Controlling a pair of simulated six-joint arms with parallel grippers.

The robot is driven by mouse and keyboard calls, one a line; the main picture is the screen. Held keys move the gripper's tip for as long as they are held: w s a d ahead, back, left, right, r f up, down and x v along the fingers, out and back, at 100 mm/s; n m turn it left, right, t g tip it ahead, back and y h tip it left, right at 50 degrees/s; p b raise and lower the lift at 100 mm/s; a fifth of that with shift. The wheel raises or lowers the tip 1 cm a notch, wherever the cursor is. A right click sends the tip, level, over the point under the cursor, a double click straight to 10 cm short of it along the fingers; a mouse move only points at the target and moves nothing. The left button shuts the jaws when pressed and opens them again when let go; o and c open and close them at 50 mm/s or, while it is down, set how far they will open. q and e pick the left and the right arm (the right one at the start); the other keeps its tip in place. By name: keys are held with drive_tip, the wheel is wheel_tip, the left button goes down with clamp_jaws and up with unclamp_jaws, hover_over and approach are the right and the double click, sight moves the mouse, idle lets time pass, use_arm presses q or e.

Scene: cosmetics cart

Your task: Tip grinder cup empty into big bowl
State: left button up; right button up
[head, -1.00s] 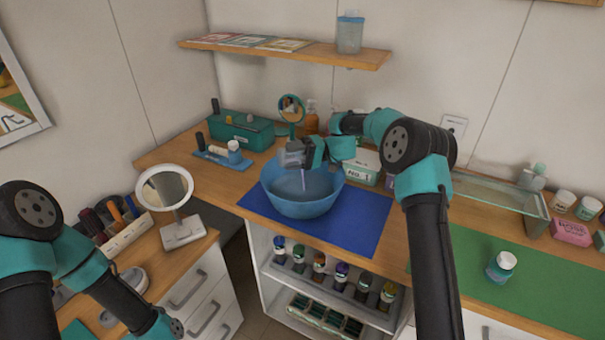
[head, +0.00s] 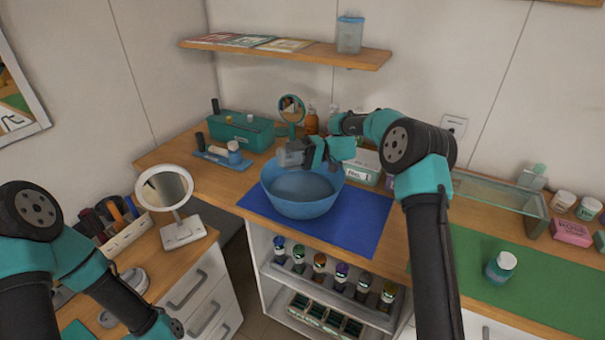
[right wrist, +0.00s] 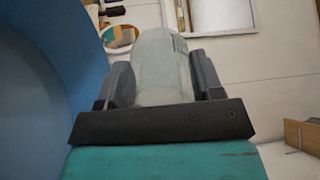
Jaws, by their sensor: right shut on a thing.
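The big bowl (head: 302,205) is blue and stands on a blue mat (head: 365,225) on the wooden counter. My right gripper (head: 306,152) is over the bowl's back rim, shut on the pale, translucent grinder cup (head: 288,156). The cup looks tipped over on its side, its mouth toward the left above the bowl. In the right wrist view the cup (right wrist: 162,65) sits between the two dark fingers, and the bowl's wall (right wrist: 40,75) fills the left side. The inside of the cup is hidden. My left arm shows at the lower left, but its gripper fingers do not show.
A green box (head: 241,131), a small round mirror (head: 291,108) and a box marked No. 1 (head: 362,172) stand behind the bowl. A white-framed mirror (head: 167,190) stands at left. A green mat (head: 520,285) lies at right with a small jar (head: 500,267).

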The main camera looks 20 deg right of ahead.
sight(289, 165)
drive_tip(key=shift+f, duration=0.15)
idle(0.4)
drive_tip(key=shift+a+f+h, duration=0.15)
drive_tip(key=shift+f+h, duration=0.55)
drive_tip(key=shift+f, duration=0.4)
drive_tip(key=shift+s+a+f+t+h, duration=0.1)
drive_tip(key=shift+a+f+t+h, duration=0.15)
drive_tip(key=shift+h, duration=0.75)
drive_tip(key=shift+s+a+f+h, duration=0.1)
drive_tip(key=shift+s+a+h, duration=0.05)
drive_tip(key=shift+a+h, duration=0.65)
drive_tip(key=shift+s+a+r+t+h, duration=0.2)
drive_tip(key=shift+a+t+h, duration=0.6)
drive_tip(key=shift+h, duration=1.55)
drive_tip(key=shift+s+a+r+t+h, duration=0.15)
drive_tip(key=shift+a+h, duration=1.1)
drive_tip(key=shift+h, duration=1.05)
drive_tip(key=shift+s+a+r+t+h, duration=0.15)
drive_tip(key=shift+a+t+h, duration=0.65)
drive_tip(key=shift+h, duration=1.55)
drive_tip(key=shift+a+g, duration=0.25)
drive_tip(key=shift+g, duration=0.05)
